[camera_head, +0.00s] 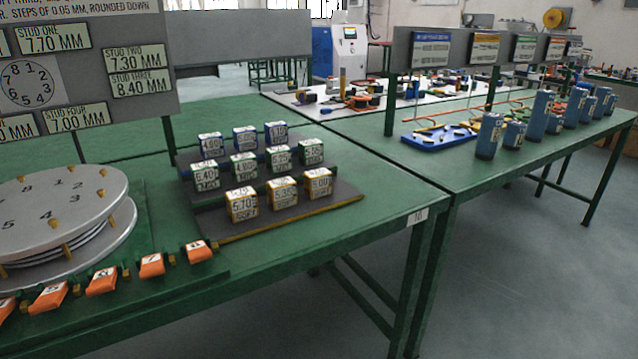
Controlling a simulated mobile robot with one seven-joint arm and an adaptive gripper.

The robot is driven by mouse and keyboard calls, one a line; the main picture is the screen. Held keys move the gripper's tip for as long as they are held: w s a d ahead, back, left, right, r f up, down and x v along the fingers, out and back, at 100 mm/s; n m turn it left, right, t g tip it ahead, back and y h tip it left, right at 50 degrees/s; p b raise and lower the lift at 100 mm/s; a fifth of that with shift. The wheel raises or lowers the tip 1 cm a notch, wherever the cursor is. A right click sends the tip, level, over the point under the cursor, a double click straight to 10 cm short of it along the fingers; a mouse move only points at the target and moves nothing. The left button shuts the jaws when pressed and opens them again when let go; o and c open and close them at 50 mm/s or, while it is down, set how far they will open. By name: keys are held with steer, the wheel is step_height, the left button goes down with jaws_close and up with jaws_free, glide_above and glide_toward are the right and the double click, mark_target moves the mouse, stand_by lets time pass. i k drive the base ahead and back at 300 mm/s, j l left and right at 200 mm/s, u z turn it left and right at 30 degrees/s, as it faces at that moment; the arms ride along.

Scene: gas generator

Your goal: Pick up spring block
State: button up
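Several small labelled blocks stand in three rows on a dark stepped rack (345,197) on the green table. I take these for the spring blocks; which one is meant I cannot tell. The front row has yellow-edged blocks: a left one (242,205) that seems to read 5.70, a middle one (282,193) and a right one (318,183) that seems to read 5.00. Green-edged blocks, such as the leftmost (206,177), form the middle row. Blue-edged blocks, such as the leftmost (211,146), form the back row. My gripper is not in view.
A round numbered plate stack (60,215) stands left of the rack, with orange numbered tags (151,265) along its front. A grey sign board (85,60) rises behind it. Blue cylinders (488,136) and a blue tray (440,139) occupy the right table. The floor at lower right is clear.

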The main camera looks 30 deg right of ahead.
mark_target(318, 181)
steer(key=i+j+z, duration=0.1)
steer(key=z, duration=0.75)
steer(key=i+j+z, duration=0.25)
steer(key=z, duration=0.2)
steer(key=i+j+z, duration=0.2)
steer(key=j+z, duration=0.25)
